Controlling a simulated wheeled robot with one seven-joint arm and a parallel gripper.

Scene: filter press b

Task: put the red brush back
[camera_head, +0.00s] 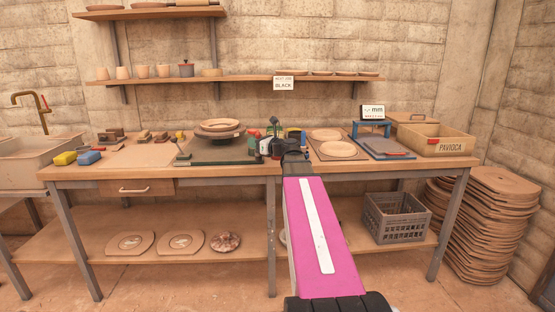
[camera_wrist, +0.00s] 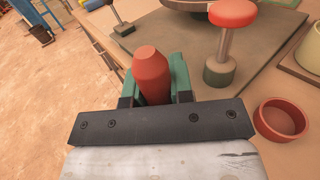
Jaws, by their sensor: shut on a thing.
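My gripper (camera_wrist: 152,82) is shut on a red, blunt-ended thing (camera_wrist: 152,68), which I take to be the red brush. It stands up between the two green fingers, and its lower part and any bristles are hidden. In the head view my gripper (camera_head: 266,149) is over the workbench (camera_head: 350,173), near its middle, and I cannot make out the held brush there.
A red-topped tool (camera_wrist: 227,38) on a grey foot stands close right of my gripper, with a small red bowl (camera_wrist: 281,118) nearby. A dark turntable with plates (camera_head: 219,130) stands left. A labelled box (camera_head: 437,141) stands at the right end.

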